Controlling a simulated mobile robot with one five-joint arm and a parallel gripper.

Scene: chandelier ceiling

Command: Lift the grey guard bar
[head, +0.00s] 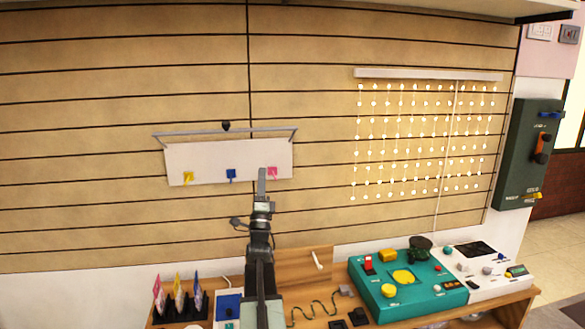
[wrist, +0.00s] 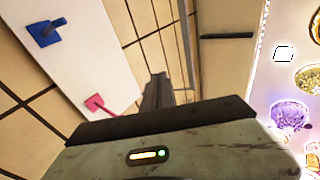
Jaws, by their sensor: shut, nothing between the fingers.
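The grey guard bar (head: 190,132) runs across the top of a white panel (head: 228,160) on the slatted wall in the head view. Its ends bend down at the panel's sides, and a black knob (head: 226,126) sits at its middle. My gripper (head: 262,173) is shut and empty, in front of the panel's right part, below the bar and just left of the pink switch (head: 273,172). In the wrist view, my shut fingers (wrist: 157,92) point up beside the panel.
Yellow (head: 188,176) and blue (head: 231,174) switches are on the panel. A string of lights (head: 425,140) hangs to the right. Below, a wooden bench holds a teal console (head: 405,285), a white console (head: 485,265) and cards (head: 178,295). The wall above the bar is clear.

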